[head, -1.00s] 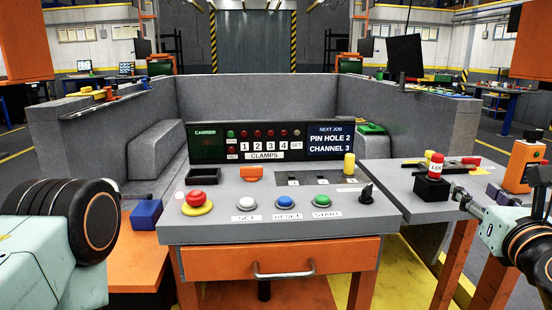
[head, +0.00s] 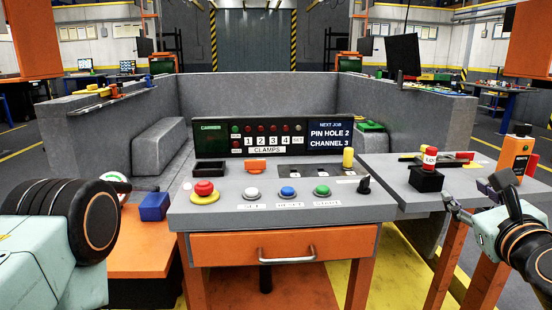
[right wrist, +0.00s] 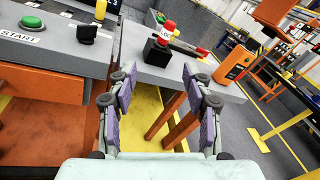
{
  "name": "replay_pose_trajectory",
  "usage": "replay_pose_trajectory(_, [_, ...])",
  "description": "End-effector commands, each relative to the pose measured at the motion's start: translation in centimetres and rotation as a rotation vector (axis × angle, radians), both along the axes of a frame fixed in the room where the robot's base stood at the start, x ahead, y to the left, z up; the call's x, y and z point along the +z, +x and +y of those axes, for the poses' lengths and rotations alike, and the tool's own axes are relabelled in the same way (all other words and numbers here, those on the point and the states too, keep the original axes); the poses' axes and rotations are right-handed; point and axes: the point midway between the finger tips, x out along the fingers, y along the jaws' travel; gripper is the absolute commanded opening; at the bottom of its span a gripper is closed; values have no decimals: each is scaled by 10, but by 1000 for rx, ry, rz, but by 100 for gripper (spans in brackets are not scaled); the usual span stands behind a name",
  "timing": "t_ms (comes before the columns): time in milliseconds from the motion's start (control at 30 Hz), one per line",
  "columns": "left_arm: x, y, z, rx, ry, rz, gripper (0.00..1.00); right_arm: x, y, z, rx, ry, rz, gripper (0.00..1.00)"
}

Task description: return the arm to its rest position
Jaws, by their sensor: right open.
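My right gripper (head: 472,196) is at the right of the head view, in front of the grey side table. It also shows in the right wrist view (right wrist: 158,84), with its two purple-padded fingers spread apart and nothing between them. Beyond the fingers stands a black block with a red top labelled LO (head: 427,178), upright on the side table; it also shows in the right wrist view (right wrist: 157,50). The fingers are apart from it. Of my left arm only a pale link and black joint show; the left gripper is not visible.
The grey console (head: 280,211) carries a red button (head: 204,188), white, blue and green buttons and a black knob (head: 364,185). An orange remote (head: 516,153) stands on the side table (head: 398,199). A blue box (head: 154,206) sits left. Yellow floor lies below my right gripper.

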Motion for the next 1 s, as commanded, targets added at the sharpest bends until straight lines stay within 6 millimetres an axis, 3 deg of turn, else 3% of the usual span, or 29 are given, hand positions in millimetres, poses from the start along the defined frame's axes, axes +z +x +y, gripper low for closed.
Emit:
replay_pose_trajectory(167, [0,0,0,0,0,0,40,-8,0,10,63,-295,79,50])
replay_pose_trajectory(267, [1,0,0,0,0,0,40,-23,-1,20,127,-528,153,50])
replay_pose_trajectory(367, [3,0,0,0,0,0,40,-47,-4,31,213,-769,239,50])
replay_pose_trajectory(567, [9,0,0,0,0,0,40,-116,-22,53,479,-1272,417,50])
replay_pose_trajectory(767, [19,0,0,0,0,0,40,-212,-74,76,929,-1755,555,50])
replay_pose_trajectory(1000, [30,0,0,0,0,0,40,-311,-174,95,1532,-2032,581,50])
